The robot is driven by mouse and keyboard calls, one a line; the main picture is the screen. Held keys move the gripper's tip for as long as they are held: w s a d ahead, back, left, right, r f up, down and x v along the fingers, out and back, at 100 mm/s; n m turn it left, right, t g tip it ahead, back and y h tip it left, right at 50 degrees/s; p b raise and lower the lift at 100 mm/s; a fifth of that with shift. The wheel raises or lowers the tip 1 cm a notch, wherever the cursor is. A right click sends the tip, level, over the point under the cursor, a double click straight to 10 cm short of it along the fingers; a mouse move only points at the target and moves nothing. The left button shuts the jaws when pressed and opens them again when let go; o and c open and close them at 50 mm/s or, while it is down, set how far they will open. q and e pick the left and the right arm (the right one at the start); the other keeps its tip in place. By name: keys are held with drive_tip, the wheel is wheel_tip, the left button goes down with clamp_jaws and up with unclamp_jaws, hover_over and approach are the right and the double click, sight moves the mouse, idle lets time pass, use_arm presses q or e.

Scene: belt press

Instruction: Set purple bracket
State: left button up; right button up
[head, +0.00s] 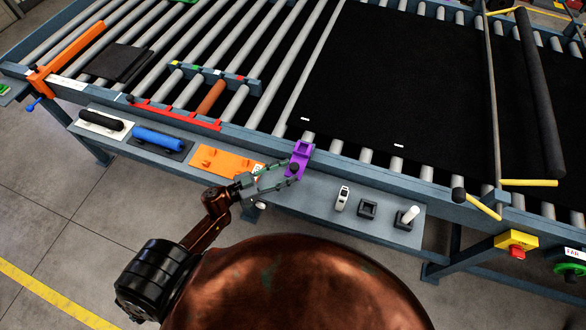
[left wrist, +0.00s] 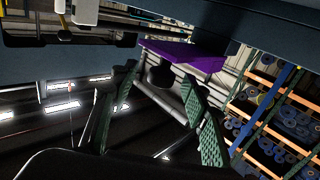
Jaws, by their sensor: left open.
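The purple bracket (head: 300,158) sits on the front rail of the roller conveyor, right of the orange plate. A dark round knob shows at its lower part. My left gripper (head: 292,178) is open at the bracket's lower front, its fingertips close to the knob. In the left wrist view, the purple underside of the bracket (left wrist: 188,55) lies just beyond my left gripper (left wrist: 160,82), with a dark round part and a grey bar below it. Whether the fingers touch anything I cannot tell. My right gripper is out of view.
The front shelf (head: 330,215) carries an orange plate (head: 225,162), a blue roller tool (head: 158,139), a grey-white device (head: 343,197) and dark holders. A black belt (head: 400,80) covers the rollers. An orange clamp bar (head: 65,58) stands left, a yellow switch box (head: 515,241) right.

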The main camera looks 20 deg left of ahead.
use_arm(q)
drive_tip(key=v, duration=0.8)
drive_tip(key=shift+s+a, duration=0.3)
drive_tip(key=shift+w, duration=0.1)
